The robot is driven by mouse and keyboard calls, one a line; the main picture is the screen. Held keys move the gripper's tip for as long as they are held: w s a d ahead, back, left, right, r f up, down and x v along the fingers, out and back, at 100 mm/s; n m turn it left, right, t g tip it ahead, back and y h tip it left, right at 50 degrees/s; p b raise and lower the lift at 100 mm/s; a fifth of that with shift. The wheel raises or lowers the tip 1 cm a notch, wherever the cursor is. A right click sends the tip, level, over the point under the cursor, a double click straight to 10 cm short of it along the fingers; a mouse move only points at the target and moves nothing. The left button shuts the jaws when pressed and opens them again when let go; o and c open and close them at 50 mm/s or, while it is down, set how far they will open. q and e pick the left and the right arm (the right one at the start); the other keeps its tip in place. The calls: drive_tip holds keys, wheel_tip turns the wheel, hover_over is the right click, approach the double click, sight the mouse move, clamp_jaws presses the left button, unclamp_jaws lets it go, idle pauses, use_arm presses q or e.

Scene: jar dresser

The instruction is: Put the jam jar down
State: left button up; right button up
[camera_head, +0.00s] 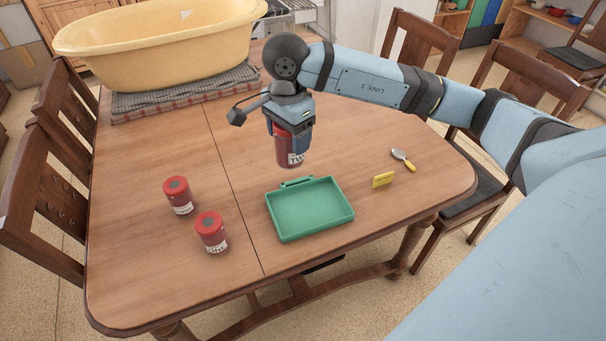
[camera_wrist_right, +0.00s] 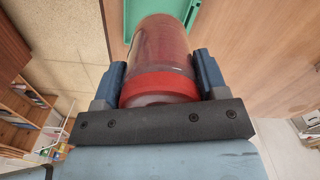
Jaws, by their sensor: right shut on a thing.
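A jam jar (camera_head: 289,152) with dark red contents and a pale label is held upright by my right gripper (camera_head: 291,133), beyond the green tray (camera_head: 309,207). Whether its base touches the table cannot be told. In the right wrist view the jar (camera_wrist_right: 162,50) and its red lid lie between the two fingers of my right gripper (camera_wrist_right: 161,82), shut on it. Two more red-lidded jars stand left of the tray, one farther back (camera_head: 178,195) and one nearer (camera_head: 212,232). The tray is empty. My left gripper is not in view.
A yellow card (camera_head: 383,180) and a spoon with a yellow handle (camera_head: 403,159) are right of the tray. A large yellow tub (camera_head: 160,45) sits on a folded checked cloth (camera_head: 190,92) at the back left. Wooden chairs surround the table (camera_head: 150,150). The table's left middle is clear.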

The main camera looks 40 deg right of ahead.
drive_tip(key=shift+f+b, duration=0.3)
drive_tip(key=shift+f, duration=9.3)
drive_tip(key=shift+f, duration=0.15)
drive_tip(key=o, duration=1.2)
drive_tip(key=shift+c, duration=0.2)
